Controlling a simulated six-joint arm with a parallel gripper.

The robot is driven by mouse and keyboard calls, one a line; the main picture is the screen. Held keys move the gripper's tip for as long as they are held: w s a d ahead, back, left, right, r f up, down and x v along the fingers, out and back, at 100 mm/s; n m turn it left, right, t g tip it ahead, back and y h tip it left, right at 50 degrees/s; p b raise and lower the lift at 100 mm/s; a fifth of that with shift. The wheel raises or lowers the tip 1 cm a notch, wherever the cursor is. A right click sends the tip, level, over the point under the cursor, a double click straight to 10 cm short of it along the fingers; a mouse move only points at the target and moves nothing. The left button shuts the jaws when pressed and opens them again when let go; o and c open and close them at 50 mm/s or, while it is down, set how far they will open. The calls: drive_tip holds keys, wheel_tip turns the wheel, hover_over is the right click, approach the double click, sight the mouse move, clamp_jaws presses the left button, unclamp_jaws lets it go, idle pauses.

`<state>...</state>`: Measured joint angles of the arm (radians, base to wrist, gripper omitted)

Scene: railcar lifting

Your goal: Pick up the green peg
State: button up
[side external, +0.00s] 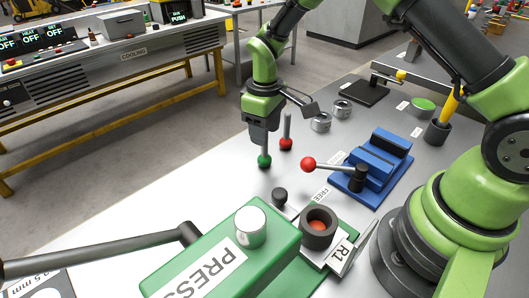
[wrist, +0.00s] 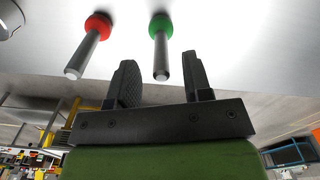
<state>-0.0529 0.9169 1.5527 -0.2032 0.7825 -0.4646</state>
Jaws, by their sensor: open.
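The green peg (side external: 264,160) stands upright on the grey table, with its green ball at the bottom and its grey shaft pointing up. My gripper (side external: 262,126) is directly above it in the side view, pointing down.
The table left of the pegs is clear.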

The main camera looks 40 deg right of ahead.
drive_tip(key=shift+a+f, duration=0.1)
drive_tip(key=shift+f, duration=1.25)
clamp_jaws()
